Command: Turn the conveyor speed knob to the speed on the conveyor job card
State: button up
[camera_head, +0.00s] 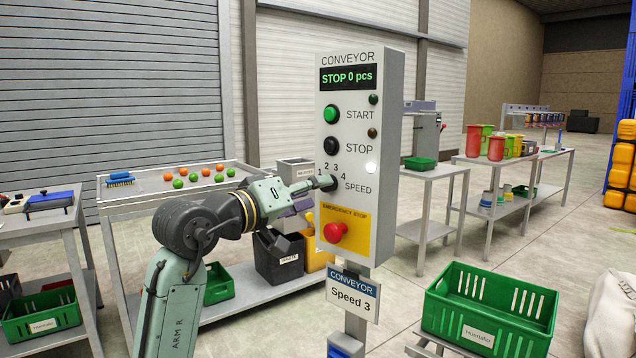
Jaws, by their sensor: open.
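The conveyor control panel (388,110) stands upright on a post. Its display (348,77) reads "STOP 0 pcs". The black speed knob (333,184) sits among the numbers 1 to 4, beside the word SPEED. My gripper (318,183) reaches in from the left and is open, with its tips at the knob. The tips cover part of the knob, so its pointer cannot be read, and I cannot tell whether they touch it. The job card (353,295) below the panel reads "CONVEYOR Speed 3".
Above the knob are a green START button (332,114) and a black STOP button (332,146). A red emergency stop (336,232) sits just below it. A table with coloured balls (130,205) stands behind my arm. A green crate (490,300) stands at front right.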

jog(key=shift+x, duration=1.3)
jog(key=shift+c, duration=0.3)
grip_shut()
